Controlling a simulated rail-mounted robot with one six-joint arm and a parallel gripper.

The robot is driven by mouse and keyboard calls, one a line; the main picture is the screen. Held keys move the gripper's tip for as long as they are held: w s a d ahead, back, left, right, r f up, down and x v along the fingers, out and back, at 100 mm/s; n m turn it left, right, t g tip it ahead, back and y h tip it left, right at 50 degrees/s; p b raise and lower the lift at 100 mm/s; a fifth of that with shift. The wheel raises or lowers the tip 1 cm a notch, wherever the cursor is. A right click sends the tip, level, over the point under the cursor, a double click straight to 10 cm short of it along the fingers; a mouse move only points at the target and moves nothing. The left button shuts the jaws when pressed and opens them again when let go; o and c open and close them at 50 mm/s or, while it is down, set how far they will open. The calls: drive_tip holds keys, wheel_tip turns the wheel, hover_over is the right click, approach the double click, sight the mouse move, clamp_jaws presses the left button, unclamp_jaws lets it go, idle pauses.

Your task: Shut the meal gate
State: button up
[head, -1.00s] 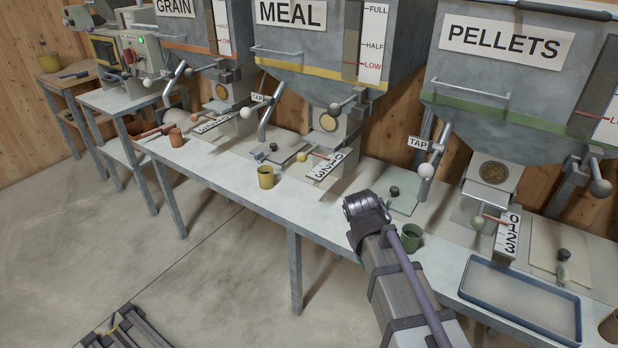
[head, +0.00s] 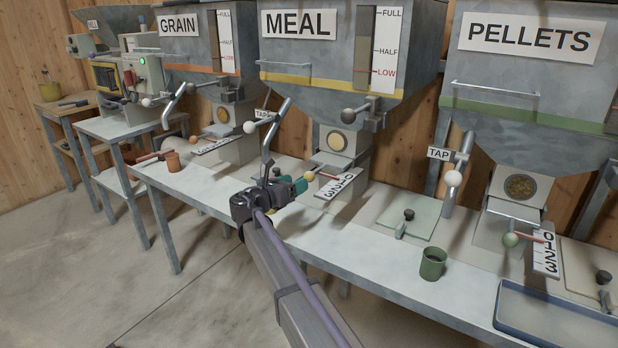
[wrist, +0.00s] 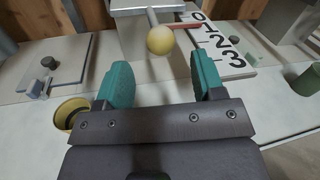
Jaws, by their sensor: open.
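The meal gate's lever has a yellow ball knob (wrist: 160,40), which also shows in the head view (head: 309,177), under the MEAL bin (head: 345,45). A red pointer (wrist: 187,26) runs from near the knob to the upper part of the 0-1-2-3 scale (wrist: 221,45), around 0 and 1; the exact mark is unclear. My gripper (wrist: 160,76) is open and empty, with teal fingers. The knob is just beyond the fingertips, between them in the wrist picture. In the head view my gripper (head: 292,187) is left of and close to the knob.
A yellow cup (wrist: 70,112) stands left of my gripper. A small plate with a dark knob (wrist: 48,64) lies behind it. A green cup (head: 432,263) and a blue-rimmed tray (head: 560,318) stand to the right. The MEAL tap handle (head: 249,127) hangs to the left.

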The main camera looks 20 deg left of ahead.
sight(309, 176)
drive_tip(key=x, duration=0.6)
drive_tip(key=shift+w, duration=0.2)
